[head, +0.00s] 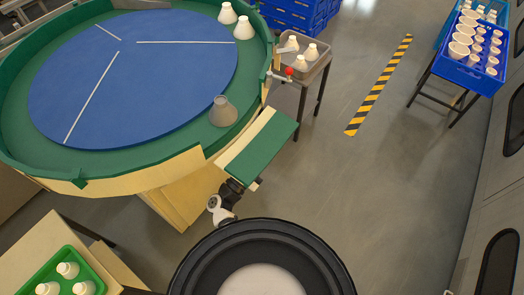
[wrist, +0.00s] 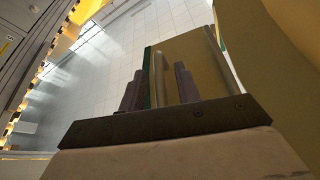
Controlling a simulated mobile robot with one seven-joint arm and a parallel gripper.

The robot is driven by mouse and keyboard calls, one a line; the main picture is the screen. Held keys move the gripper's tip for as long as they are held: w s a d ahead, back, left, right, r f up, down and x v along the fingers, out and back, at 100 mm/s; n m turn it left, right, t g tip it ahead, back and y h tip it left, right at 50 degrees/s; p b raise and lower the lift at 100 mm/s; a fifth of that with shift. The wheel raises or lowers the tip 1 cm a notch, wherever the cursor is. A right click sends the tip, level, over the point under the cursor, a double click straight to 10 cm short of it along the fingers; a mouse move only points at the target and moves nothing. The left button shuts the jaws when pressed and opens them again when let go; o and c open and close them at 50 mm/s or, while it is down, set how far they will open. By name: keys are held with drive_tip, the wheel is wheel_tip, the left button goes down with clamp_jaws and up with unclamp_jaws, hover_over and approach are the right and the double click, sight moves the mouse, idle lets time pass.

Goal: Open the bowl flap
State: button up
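The round bowl (head: 110,165) has a green rim and a blue disc (head: 130,75) inside. The bowl flap (head: 262,143) is a green board with a cream edge at the bowl's lower right, sticking out from the wall. My gripper (head: 245,184) is at the flap's lower, outer end. A gap shows beside the right finger; contact is unclear.
A grey bulb (head: 222,111) stands inside near the flap, and two white bulbs (head: 235,23) at the upper right rim. A small stand (head: 310,65) holds white bulbs. A green tray (head: 65,268) is at lower left. Floor (head: 350,180) to the right is clear.

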sight(258, 147)
drive_tip(key=shift+w+d, duration=0.15)
drive_tip(key=shift+w, duration=0.1)
clamp_jaws()
drive_tip(key=shift+r, duration=0.1)
drive_tip(key=n+p, duration=0.1)
drive_tip(key=r+n+t+p, duration=0.1)
drive_tip(key=p, duration=0.1)
drive_tip(key=shift+s+d+r+y, duration=0.2)
drive_tip(key=shift+d+r+y, duration=0.1)
drive_tip(key=shift+y, duration=0.1)
drive_tip(key=shift+s+d+r+p, duration=0.1)
drive_tip(key=shift+r+p, duration=0.2)
drive_tip(key=shift+r, duration=0.15)
unclamp_jaws()
